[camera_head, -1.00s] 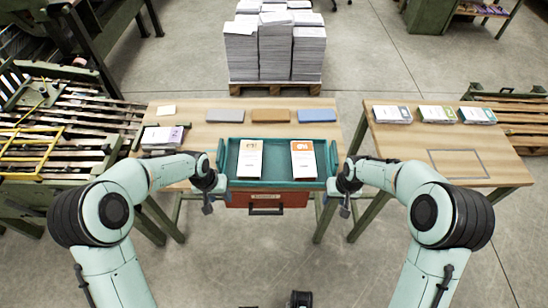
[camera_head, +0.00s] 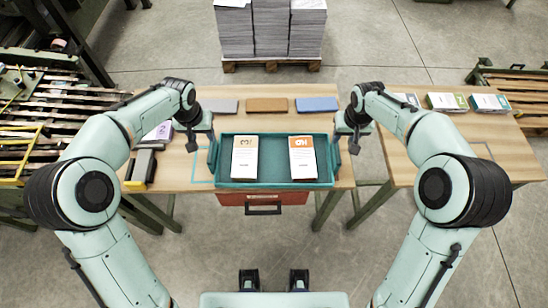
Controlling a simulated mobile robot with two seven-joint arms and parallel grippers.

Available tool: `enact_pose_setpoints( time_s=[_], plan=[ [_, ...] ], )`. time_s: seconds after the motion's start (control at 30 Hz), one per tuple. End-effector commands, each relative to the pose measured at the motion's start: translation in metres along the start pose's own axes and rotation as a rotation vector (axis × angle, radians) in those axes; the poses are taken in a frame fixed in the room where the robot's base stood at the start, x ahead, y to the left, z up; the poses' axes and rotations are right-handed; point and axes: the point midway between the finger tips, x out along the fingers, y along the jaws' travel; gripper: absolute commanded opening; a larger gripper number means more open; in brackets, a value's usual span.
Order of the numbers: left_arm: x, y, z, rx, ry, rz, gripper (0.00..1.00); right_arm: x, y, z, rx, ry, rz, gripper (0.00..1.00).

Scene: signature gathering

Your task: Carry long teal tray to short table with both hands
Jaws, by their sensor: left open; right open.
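The long teal tray (camera_head: 274,160) lies at the front of the middle wooden table (camera_head: 187,172). A white booklet stack (camera_head: 245,165) and an orange-topped one (camera_head: 304,165) stand in it. My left gripper (camera_head: 207,146) is open at the tray's left end. My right gripper (camera_head: 342,146) is open at its right end. The hands partly hide the tray's ends, and I cannot tell whether the fingers touch it. The shorter table (camera_head: 408,164) stands to the right, partly hidden by my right arm.
Grey (camera_head: 221,106), brown (camera_head: 267,105) and blue (camera_head: 317,104) pads lie behind the tray. A red drawer (camera_head: 290,198) hangs below the table front. Booklet stacks (camera_head: 447,101) line the short table's back; its front has an outlined bare area. A gap separates the tables.

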Motion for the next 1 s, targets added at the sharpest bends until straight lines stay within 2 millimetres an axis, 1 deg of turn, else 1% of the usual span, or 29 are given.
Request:
enact_pose_setpoints(
  time_s=[0.17,0.4,0.6,0.8,1.0],
  plan=[
    [0.030,0.000,0.002,0.001,-0.006,0.000,0.47,0.030,0.000,0.001,0.000,-0.005,0.001,0.47],
    [0.078,0.000,0.002,0.000,-0.006,0.001,0.47,0.078,0.001,0.002,0.001,-0.006,0.001,0.47],
    [0.109,0.000,0.001,-0.001,-0.004,0.000,0.47,0.109,0.000,0.001,0.001,-0.004,0.000,0.47],
    [0.124,0.000,0.001,0.000,-0.001,0.000,0.47,0.124,0.000,0.001,0.000,-0.002,0.000,0.47],
    [0.126,0.000,0.001,0.000,-0.001,0.000,0.47,0.126,0.000,0.000,0.000,-0.001,0.000,0.47]
  ],
)
